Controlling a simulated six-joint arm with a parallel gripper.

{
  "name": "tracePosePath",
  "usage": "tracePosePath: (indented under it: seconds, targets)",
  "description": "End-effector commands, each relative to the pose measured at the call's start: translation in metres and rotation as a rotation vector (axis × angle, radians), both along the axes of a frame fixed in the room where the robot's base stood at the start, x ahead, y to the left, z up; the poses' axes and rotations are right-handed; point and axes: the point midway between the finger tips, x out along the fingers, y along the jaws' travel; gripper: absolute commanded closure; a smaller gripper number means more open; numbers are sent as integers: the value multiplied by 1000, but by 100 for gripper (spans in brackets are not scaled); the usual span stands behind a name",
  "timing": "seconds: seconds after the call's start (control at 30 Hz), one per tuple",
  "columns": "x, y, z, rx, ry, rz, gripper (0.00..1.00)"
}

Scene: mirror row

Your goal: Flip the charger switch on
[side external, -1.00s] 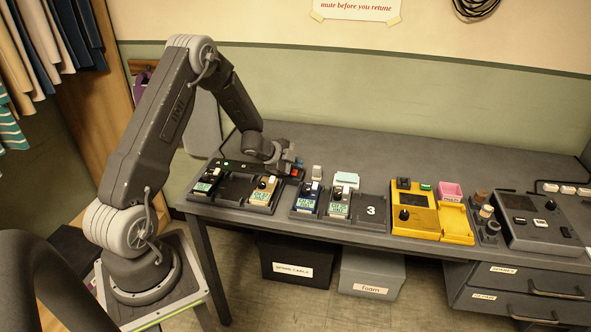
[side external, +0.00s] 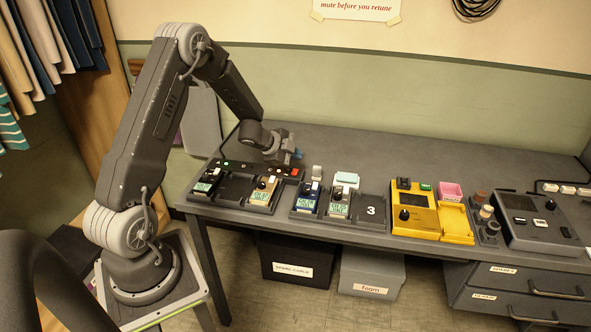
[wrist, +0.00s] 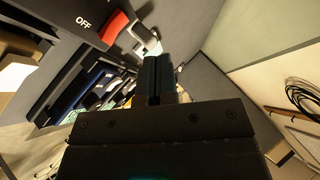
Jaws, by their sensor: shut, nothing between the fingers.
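The charger is a dark strip (side external: 258,168) along the back of the left tray, with small green lights and a red switch (side external: 296,171) at its right end. In the wrist view the red rocker switch (wrist: 113,28) is at the upper left, beside a white "OFF" label (wrist: 83,22). I cannot tell which way the rocker is tipped. My gripper (side external: 297,155) is just above and behind the switch, apart from it. In the wrist view its dark fingers (wrist: 160,78) are together with nothing between them.
Small pedal-like devices stand in the left tray (side external: 232,187) and in the middle tray (side external: 372,208), marked 3. A yellow unit (side external: 412,215) and a grey console (side external: 540,222) are farther right. The desk behind the trays (side external: 400,155) is clear.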

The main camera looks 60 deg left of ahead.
Motion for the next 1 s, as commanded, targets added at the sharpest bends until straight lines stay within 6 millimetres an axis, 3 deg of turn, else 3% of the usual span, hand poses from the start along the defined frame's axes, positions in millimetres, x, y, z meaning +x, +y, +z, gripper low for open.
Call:
tracePosePath:
  seconds: [0.3,0.73,0.87,1.0]
  targets:
    - [-2,-3,26,1,-1,-2,100]
    - [-2,-5,34,6,-4,12,100]
    - [3,-15,66,28,-32,97,100]
    - [-4,-39,125,36,-67,276,100]
